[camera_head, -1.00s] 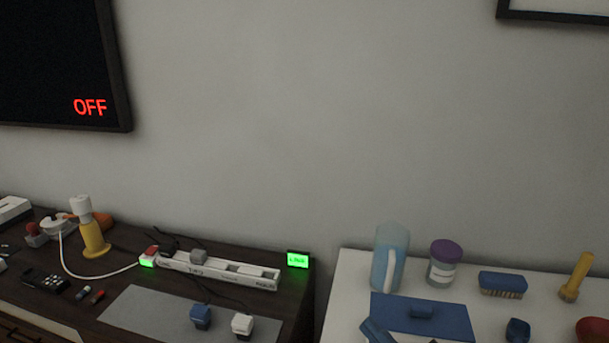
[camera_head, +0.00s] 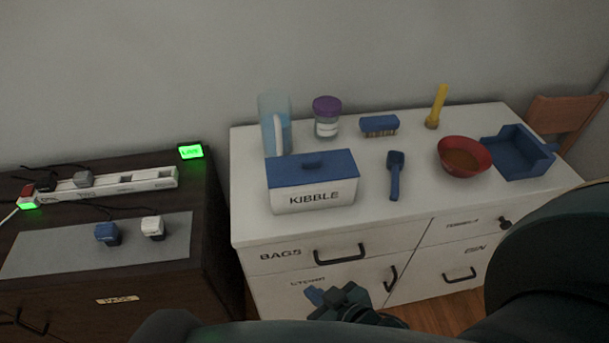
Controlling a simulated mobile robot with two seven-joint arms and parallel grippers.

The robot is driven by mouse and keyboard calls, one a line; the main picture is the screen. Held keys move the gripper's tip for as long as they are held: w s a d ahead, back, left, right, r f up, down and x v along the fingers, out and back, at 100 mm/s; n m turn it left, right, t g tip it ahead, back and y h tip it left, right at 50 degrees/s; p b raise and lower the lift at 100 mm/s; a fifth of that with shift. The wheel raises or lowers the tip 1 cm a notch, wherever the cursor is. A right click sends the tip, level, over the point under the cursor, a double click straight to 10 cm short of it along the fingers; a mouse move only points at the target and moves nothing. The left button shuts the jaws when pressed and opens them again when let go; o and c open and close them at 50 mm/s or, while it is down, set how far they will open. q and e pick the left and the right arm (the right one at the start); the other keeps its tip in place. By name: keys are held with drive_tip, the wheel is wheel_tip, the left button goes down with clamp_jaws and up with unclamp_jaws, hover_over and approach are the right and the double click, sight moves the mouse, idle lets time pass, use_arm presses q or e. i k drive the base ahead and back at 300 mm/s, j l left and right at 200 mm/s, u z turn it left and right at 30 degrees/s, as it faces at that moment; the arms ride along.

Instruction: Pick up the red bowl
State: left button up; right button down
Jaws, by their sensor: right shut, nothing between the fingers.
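The red bowl (camera_head: 464,170) stands upright on the white cabinet (camera_head: 237,193), right of the middle of its top. Its inside looks brownish. The bowl is in plain view and nothing touches it from above. My right gripper (camera_head: 315,297) shows low in the picture, in front of the cabinet's drawer fronts and below its top. It is shut and empty, well below and to the left of the bowl. My left gripper is not in view.
A blue open tray (camera_head: 519,153) sits right beside the bowl, and a blue scoop (camera_head: 396,175) lies to its left. A kibble box (camera_head: 312,196), brush (camera_head: 379,125), purple-lidded jar (camera_head: 326,117), clear jug (camera_head: 275,124) and yellow flashlight (camera_head: 436,107) share the top. A chair (camera_head: 563,115) stands right.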

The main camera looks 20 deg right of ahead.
sight(462, 157)
drive_tip(key=z, duration=1.8)
